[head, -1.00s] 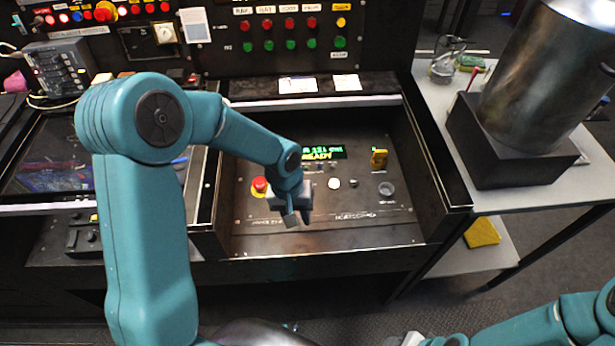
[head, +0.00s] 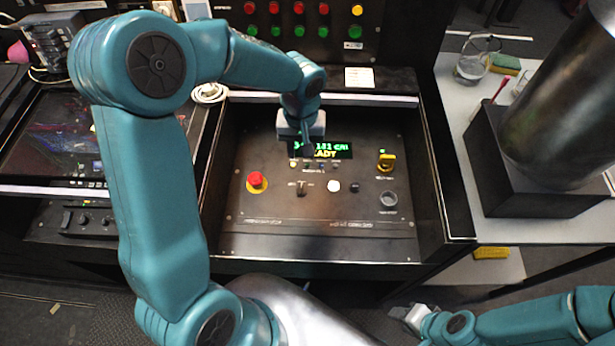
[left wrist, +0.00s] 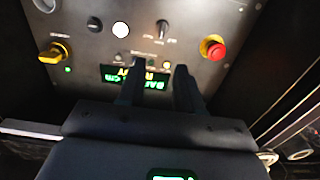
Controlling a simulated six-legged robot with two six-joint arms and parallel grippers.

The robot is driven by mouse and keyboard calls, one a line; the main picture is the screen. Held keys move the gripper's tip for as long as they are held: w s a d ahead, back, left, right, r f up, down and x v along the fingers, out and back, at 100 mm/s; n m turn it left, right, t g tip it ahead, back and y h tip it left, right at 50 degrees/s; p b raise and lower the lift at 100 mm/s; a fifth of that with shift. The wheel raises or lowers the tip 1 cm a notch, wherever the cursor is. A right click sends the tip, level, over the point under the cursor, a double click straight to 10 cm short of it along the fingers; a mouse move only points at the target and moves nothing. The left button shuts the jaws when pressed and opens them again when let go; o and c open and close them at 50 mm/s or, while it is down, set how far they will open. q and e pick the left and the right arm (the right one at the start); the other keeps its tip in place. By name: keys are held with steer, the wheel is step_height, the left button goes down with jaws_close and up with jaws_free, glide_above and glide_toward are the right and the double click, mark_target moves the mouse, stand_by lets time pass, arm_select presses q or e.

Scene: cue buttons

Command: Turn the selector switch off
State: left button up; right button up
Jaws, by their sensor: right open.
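A small black lever switch (head: 300,188) stands on the sloping console panel (head: 325,228), between the red button and the white button. It also shows in the left wrist view (left wrist: 163,30), roughly upright there; its label is too small to read. A yellow rotary switch (head: 386,162) sits at the panel's right; I cannot tell which one is the selector. My left gripper (left wrist: 156,76) is open and empty, its two fingers apart over the lit display. In the head view the left gripper (head: 306,140) hangs beyond the lever. My right gripper (head: 408,318) is open at the lower right, away from the panel.
The green-lit display (head: 335,151) is partly covered. Raised side walls flank the panel. A metal cylinder (head: 570,100) stands at right.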

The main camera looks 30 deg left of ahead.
mark_target(301, 188)
arm_select(q)
steer(key=f, duration=1.6)
steer(key=shift+s+a+f, duration=0.1)
steer(key=shift+s, duration=0.25)
jaws_close()
